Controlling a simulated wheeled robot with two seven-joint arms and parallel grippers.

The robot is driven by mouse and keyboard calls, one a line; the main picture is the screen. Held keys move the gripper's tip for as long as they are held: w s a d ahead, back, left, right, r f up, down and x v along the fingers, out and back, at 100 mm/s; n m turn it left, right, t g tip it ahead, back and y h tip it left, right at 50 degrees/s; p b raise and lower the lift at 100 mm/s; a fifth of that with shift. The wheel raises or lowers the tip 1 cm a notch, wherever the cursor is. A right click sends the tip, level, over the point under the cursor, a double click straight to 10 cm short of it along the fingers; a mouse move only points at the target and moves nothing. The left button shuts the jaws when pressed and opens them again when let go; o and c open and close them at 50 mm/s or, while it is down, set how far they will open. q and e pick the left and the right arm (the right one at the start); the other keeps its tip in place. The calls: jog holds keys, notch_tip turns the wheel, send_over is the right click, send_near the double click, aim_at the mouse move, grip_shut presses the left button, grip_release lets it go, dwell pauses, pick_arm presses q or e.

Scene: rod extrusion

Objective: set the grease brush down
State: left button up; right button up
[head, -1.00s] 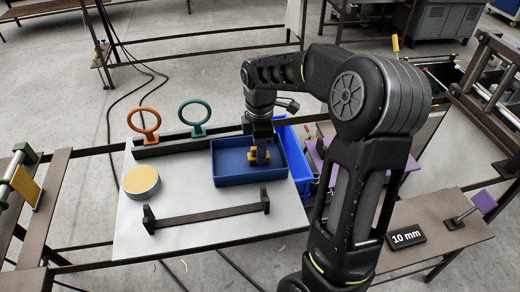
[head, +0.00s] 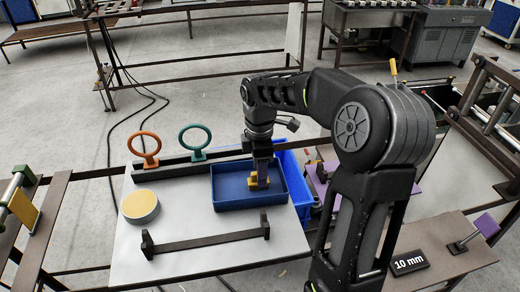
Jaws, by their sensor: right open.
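My right gripper (head: 258,184) reaches down into the blue tray (head: 228,206) on the pale work board. It is open. Yellow pieces (head: 250,188) show at and beside its fingers, low in the tray. I cannot tell whether they belong to the grease brush, and no brush shape shows clearly. A round tin with a yellow top (head: 140,205) stands left of the tray. A dark rest with two upright ends (head: 205,241) lies in front of the tray, with nothing on it. My left gripper is out of view.
An orange ring (head: 144,144) and a teal ring (head: 194,138) stand in a dark rail behind the tray. A blue bin (head: 294,160) is beside the board's right edge. A "10 mm" sign (head: 409,262) is on the right bench. The board's front left is clear.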

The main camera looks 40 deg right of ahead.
notch_tip(320, 180, up, 10)
dwell(0.3)
jog(key=shift+f, duration=0.1)
dwell(0.5)
